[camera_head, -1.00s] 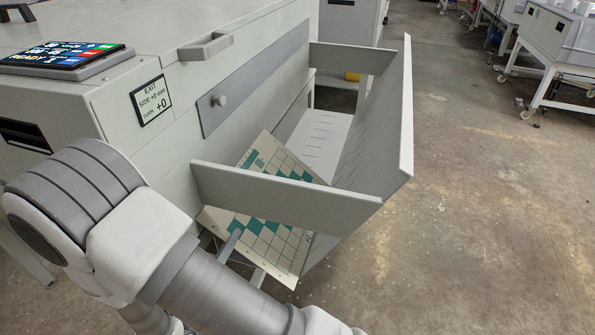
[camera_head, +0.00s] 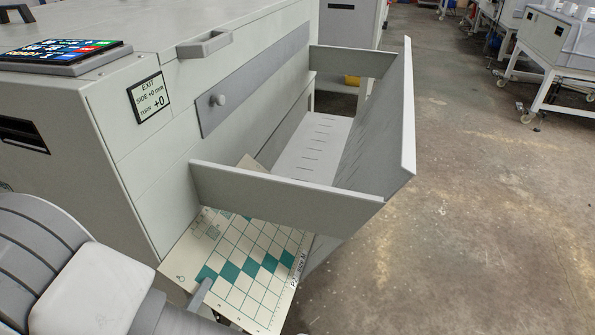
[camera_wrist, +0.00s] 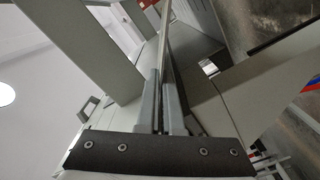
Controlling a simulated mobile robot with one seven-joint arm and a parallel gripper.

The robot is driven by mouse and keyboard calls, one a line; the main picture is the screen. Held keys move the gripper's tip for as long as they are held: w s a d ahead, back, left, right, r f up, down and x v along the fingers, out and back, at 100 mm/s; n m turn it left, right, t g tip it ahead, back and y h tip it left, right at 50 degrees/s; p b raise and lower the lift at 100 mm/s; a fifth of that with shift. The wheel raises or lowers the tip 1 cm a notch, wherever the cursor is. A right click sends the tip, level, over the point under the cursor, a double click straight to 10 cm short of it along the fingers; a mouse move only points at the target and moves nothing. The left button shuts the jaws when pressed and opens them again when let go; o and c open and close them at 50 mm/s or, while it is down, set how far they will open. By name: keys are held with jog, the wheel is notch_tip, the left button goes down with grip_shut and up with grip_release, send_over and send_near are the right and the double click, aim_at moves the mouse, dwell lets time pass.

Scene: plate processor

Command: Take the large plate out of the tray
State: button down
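The large plate (camera_head: 250,262), pale with a green grid and green squares, sticks out under the near end wall of the tray (camera_head: 285,196) in the head view. A small corner of it still shows behind that wall, inside the tray; the wall hides the middle. My gripper (camera_head: 203,292) is at the plate's near lower left edge, mostly hidden by my arm. In the wrist view my gripper (camera_wrist: 163,88) has its two fingers closed on the plate (camera_wrist: 168,30), seen edge-on as a thin strip.
A display panel (camera_head: 60,55) lies on top. The concrete floor at right is clear; a white cart (camera_head: 555,60) stands far back.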

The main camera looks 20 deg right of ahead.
jog(key=v, duration=2.4)
jog(key=shift+s, duration=0.15)
